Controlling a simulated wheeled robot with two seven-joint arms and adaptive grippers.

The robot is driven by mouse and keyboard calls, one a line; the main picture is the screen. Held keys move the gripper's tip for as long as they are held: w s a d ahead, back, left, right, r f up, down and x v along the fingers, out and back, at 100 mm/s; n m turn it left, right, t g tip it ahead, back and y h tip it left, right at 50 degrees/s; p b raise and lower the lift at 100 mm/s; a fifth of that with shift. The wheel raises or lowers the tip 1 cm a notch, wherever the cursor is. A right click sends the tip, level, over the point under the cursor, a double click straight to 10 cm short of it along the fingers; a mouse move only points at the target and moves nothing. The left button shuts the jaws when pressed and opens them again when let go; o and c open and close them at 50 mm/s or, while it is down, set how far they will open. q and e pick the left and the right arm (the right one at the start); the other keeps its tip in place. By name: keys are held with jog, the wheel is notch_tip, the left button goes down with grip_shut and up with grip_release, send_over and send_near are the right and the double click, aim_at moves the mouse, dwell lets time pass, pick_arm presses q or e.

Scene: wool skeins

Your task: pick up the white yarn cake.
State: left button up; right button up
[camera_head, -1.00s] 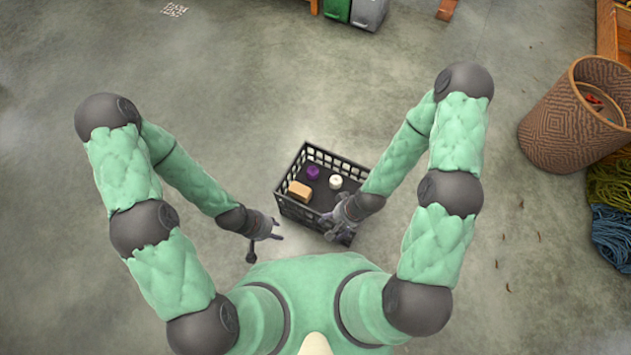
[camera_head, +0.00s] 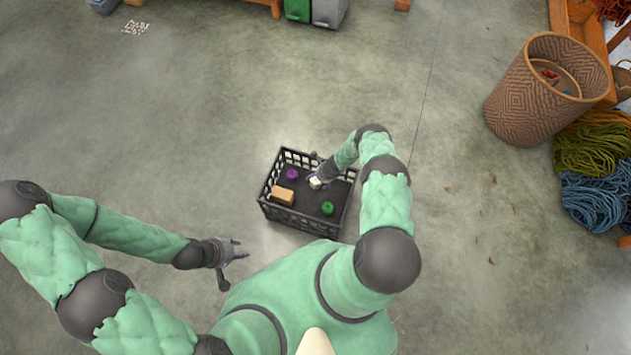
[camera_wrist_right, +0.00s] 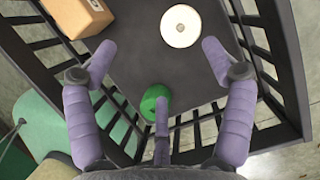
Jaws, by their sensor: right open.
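The white yarn cake (camera_head: 315,183) lies inside the black crate (camera_head: 288,216), towards its middle. In the right wrist view the white yarn cake (camera_wrist_right: 181,26) shows its round pale top with a small centre hole, on the crate floor. My right gripper (camera_wrist_right: 158,62) is open and empty above the crate; the cake appears just beyond its two side fingertips, apart from them. In the head view my right gripper (camera_head: 323,173) is beside the cake and partly covers it. My left gripper (camera_head: 238,250) is open and empty, outside the crate at the left.
The crate also holds a purple yarn cake (camera_head: 292,174), a tan box (camera_head: 282,195) and a green yarn ball (camera_head: 327,208). The slatted crate wall (camera_wrist_right: 283,62) stands close to my right fingers. A woven basket (camera_head: 540,100) and yarn piles (camera_head: 597,195) stand far right.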

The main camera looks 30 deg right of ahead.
aim_at(317, 181)
jog(key=w+f+b, duration=0.1)
jog(key=f, duration=0.1)
jog(key=d+f+m+b, duration=0.1)
jog(key=f+b, duration=0.1)
jog(key=w+f+m+b, duration=0.1)
jog(key=f+b, duration=0.1)
jog(key=shift+w+d+f+t, duration=0.25)
jog(key=shift+w+t, duration=0.05)
jog(key=b+x, duration=0.3)
jog(key=shift+s+f+b, duration=0.2)
jog(key=shift+f+b, duration=0.05)
jog(key=shift+b, duration=0.05)
jog(key=shift+b+x, duration=0.9)
jog(key=shift+b, duration=0.1)
jog(key=shift+r, duration=0.1)
jog(key=c, duration=1.1)
